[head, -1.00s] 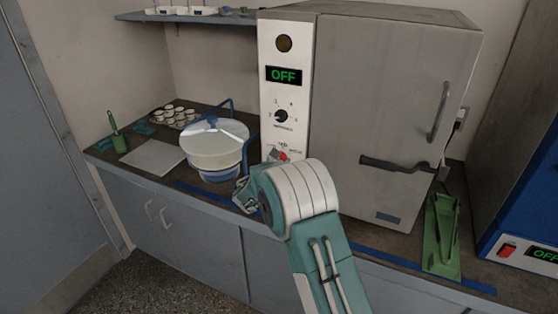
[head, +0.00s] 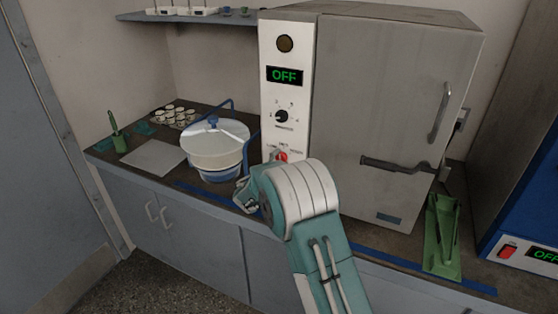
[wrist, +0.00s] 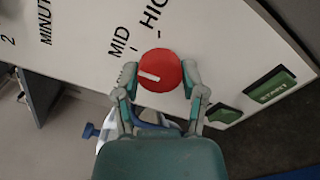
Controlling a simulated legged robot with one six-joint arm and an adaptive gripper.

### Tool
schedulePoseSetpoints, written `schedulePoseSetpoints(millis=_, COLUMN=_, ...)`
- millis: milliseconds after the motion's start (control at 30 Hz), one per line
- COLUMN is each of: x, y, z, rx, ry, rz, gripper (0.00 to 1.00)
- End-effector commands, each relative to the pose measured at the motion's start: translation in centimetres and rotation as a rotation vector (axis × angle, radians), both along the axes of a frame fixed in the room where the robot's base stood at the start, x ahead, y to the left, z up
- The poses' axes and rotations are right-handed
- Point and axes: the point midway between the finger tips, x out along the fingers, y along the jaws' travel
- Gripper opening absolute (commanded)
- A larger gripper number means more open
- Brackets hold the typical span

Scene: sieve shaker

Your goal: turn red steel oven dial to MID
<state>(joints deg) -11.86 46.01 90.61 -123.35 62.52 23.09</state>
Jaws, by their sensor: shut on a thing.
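The red dial (wrist: 160,72) is on the white front panel of the steel oven, and it also shows in the head view (head: 283,157). My gripper (wrist: 160,76) is shut on the dial, one finger on each side. The dial's white pointer line (wrist: 148,75) points left in the wrist view, toward the left fingertip. The MID label (wrist: 118,42) is just up and left of the dial, and HIGH is above it. Any label behind the left finger is hidden. In the head view my arm hides most of the gripper.
The steel oven (head: 375,110) has a display (head: 284,76) reading OFF and a black knob (head: 282,116) above the red dial. Green buttons (wrist: 270,86) sit right of the dial in the wrist view. A white sieve pot (head: 215,147) stands left of the oven.

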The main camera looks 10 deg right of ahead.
Motion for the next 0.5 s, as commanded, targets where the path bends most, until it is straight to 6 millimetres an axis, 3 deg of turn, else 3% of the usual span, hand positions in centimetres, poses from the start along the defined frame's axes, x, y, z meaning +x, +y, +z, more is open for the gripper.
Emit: schedulePoseSetpoints(millis=500, x=0.13, y=-0.13, z=0.17, rx=0.028, ry=-0.024, rz=0.002, gripper=0.06)
